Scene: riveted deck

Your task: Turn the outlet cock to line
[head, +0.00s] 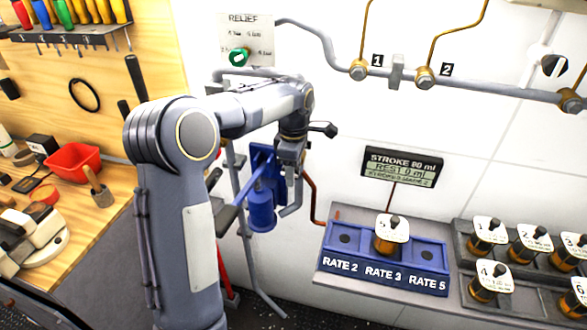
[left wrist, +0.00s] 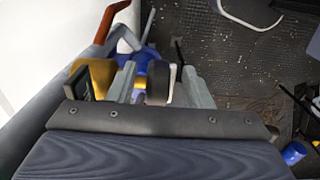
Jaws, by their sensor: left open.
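My left gripper (head: 289,152) reaches down over a blue pump (head: 262,205) on the white wall. In the left wrist view its two grey fingers (left wrist: 155,88) stand apart. A black-ended pale part (left wrist: 172,82) and a blue part show between or just beyond them; I cannot tell whether they touch. A brass body (left wrist: 97,76) sits beside the left finger, below a copper-coloured pipe (left wrist: 112,22). It may be the outlet cock, but the fingers hide much of it and its handle position is unclear. My right gripper is not in view.
A blue rack (head: 385,262) marked RATE 2, RATE 3 and RATE 5 holds a numbered jar (head: 391,236) in its middle place. A display (head: 402,167) reads STROKE 80 ml, REST 0 ml. More numbered jars stand right.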

